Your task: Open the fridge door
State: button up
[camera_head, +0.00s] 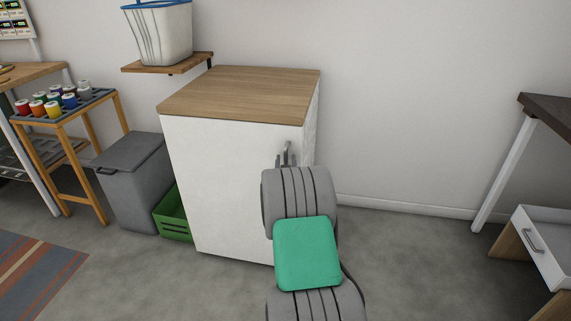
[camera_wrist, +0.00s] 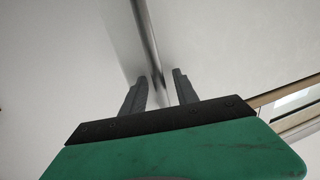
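The fridge appears as a white cabinet with a wooden top; its closed white door (camera_head: 220,175) faces me. A slim metal handle (camera_wrist: 149,40) runs down the wrist view, and its lower end reaches between my fingertips. My gripper (camera_wrist: 158,82) is open, with its two dark fingers apart on either side of the handle's end. I cannot tell whether either finger touches the bar. In the head view, my arm covers the lower right of the door and most of my gripper.
A grey bin (camera_head: 135,185) and a green crate (camera_head: 174,217) stand left of the fridge. A shelf (camera_head: 165,65) with a white basket (camera_head: 160,33) hangs above. A dark-topped table (camera_head: 550,115) and white drawer (camera_head: 545,245) are at the right. The floor between is clear.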

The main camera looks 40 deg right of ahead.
grip_shut()
dwell(0.3)
dwell(1.1)
